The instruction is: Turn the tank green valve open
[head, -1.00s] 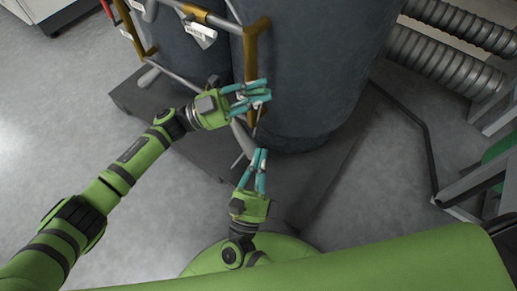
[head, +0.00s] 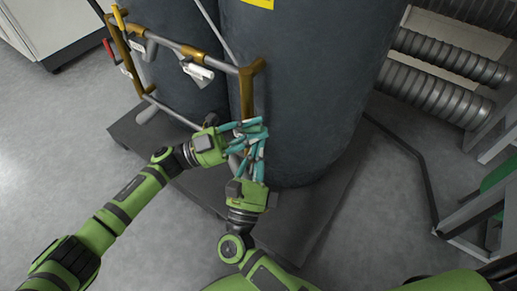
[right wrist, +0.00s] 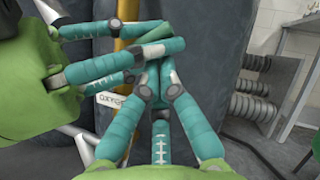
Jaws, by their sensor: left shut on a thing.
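My left gripper (head: 250,132) is shut on a part at the lower end of a brass pipe (head: 247,92) in front of the tank (head: 310,90). In the right wrist view the left fingers (right wrist: 150,52) cross in front of the brass pipe (right wrist: 126,40). My right gripper (head: 248,158) is just below, pointing up, its fingertips overlapping the left fingers in the picture. Its fingers converge there, and I cannot tell if they hold anything.
A white-grey valve handle (head: 198,72), a red handle (head: 108,50) and an orange handle (head: 118,16) sit on the pipe frame to the left. A white label (right wrist: 112,100) hangs by the pipe. Ribbed ducts (head: 430,85) lie right. The floor at left is clear.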

